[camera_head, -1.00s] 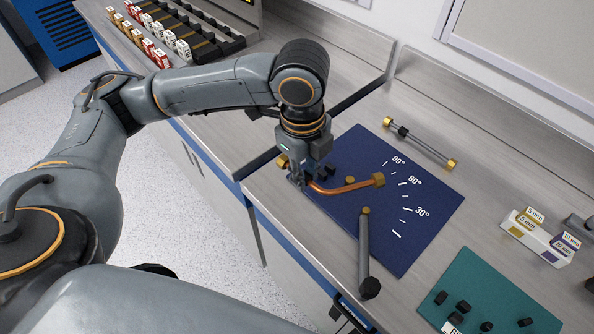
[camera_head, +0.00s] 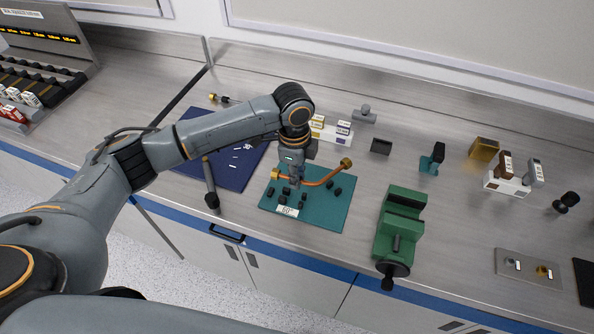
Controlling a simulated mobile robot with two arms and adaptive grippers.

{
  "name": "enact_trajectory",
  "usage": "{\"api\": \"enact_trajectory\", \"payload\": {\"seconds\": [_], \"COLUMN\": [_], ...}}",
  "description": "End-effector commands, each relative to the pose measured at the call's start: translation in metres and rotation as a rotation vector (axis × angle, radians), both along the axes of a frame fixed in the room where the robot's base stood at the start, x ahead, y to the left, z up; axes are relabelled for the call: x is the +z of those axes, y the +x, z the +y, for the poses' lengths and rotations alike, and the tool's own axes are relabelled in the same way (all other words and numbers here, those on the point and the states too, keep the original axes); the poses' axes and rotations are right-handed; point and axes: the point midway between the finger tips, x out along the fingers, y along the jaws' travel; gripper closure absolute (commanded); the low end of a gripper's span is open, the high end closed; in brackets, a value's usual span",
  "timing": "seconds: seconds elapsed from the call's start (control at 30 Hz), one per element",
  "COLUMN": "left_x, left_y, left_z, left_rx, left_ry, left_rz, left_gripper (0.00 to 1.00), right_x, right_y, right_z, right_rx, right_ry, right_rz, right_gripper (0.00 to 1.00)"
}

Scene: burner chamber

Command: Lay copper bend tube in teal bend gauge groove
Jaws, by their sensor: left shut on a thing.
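The copper bend tube (camera_head: 322,182) has brass-coloured end fittings and a bend along its length. My left gripper (camera_head: 295,181) is shut on it, and the tube is over the teal bend gauge (camera_head: 338,215). The gauge is a flat teal board with several black pegs and a white label at its front edge. The tube's right end points toward the gauge's back right corner. I cannot tell whether the tube touches the board or hangs just above it. The groove between the pegs is partly hidden by the gripper and tube. My right gripper is not in view.
A blue angle mat (camera_head: 232,177) with a grey handled bar (camera_head: 210,184) lies to the left. A green vise (camera_head: 400,222) stands close on the right. Behind are a white block with labelled cards (camera_head: 330,131) and small dark fixtures. Bench space in front of the gauge is narrow.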

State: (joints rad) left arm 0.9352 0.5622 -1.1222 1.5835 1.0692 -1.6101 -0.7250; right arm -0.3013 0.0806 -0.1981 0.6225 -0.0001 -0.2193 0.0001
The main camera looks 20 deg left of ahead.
Motion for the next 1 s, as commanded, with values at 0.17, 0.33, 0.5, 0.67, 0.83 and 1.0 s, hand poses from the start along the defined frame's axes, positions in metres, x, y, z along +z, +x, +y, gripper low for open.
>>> {"api": "enact_trajectory", "payload": {"seconds": [0.17,0.33,0.5,0.67,0.83,1.0], "left_x": [-0.001,0.000,0.001,0.003,-0.019,-0.036], "left_y": [0.001,0.001,0.001,0.000,0.000,0.001], "left_z": [0.001,0.000,0.000,-0.001,0.000,0.000], "left_rx": [0.003,0.002,0.002,0.002,0.003,0.002], "left_ry": [0.000,-0.001,-0.001,-0.002,-0.001,-0.001], "left_rz": [0.000,-0.001,0.000,-0.001,0.000,0.000], "left_gripper": [1.00,1.00,1.00,1.00,1.00,1.00], "right_x": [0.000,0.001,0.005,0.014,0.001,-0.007], "right_y": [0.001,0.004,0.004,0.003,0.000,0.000], "right_z": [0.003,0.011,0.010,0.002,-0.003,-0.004], "right_rx": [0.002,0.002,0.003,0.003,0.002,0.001], "right_ry": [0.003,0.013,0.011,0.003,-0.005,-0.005], "right_rz": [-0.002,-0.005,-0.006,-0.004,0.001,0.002], "right_gripper": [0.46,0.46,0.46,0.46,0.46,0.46]}}
